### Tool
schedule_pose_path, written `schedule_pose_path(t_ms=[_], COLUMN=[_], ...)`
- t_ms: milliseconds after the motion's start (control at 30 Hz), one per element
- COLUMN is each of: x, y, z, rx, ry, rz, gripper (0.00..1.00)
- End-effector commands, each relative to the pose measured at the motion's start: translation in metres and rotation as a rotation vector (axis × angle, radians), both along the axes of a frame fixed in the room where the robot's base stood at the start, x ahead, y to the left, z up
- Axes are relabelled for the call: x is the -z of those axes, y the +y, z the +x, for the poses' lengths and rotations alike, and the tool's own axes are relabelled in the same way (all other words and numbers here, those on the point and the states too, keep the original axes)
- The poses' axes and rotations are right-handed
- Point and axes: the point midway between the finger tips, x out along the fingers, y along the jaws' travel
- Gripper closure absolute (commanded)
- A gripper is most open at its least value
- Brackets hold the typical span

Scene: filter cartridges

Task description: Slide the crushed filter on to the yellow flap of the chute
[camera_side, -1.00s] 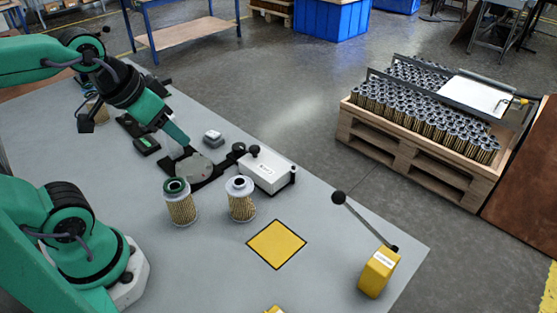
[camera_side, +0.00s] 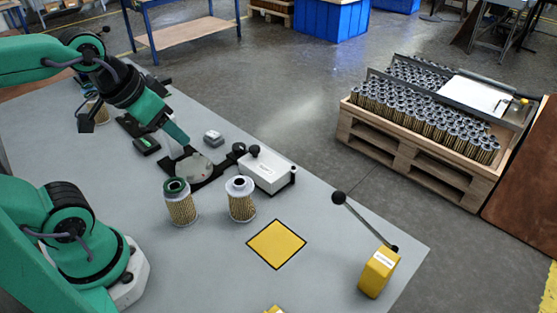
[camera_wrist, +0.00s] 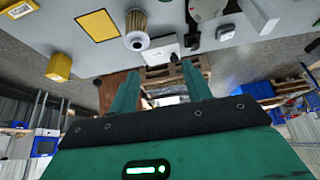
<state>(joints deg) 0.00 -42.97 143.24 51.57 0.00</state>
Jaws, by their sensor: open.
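Two pleated filters stand upright on the grey bench in the side view: a green-topped filter (camera_side: 180,203) and a pale-topped filter (camera_side: 241,199). I cannot tell from these frames that either is crushed. The pale-topped one also shows in the wrist view (camera_wrist: 136,29). The yellow flap (camera_side: 276,244), a square with a black border, lies flat to their right; it also shows in the wrist view (camera_wrist: 98,25). My gripper (camera_side: 179,136) is raised behind the filters, apart from them. In the wrist view my gripper (camera_wrist: 159,83) has its two green fingers apart with nothing between them.
A yellow lever box (camera_side: 379,272) stands near the bench's right edge, its lever leaning left. A white box (camera_side: 267,170) and a round grey plate (camera_side: 194,169) lie behind the filters. A pallet of filters (camera_side: 425,125) stands on the floor beyond.

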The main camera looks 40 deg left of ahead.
Motion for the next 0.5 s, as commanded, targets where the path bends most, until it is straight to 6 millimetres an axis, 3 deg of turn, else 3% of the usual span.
schedule_pose_path(t_ms=[33, 233, 500], x=[0.000, 0.002, 0.012], y=[0.000, 0.001, 0.004], z=[0.000, 0.004, 0.022], rx=[0.001, 0.040, 0.263], ry=[0.000, 0.016, 0.096], rz=[0.000, 0.023, 0.132], gripper=[0.61, 1.00, 1.00])
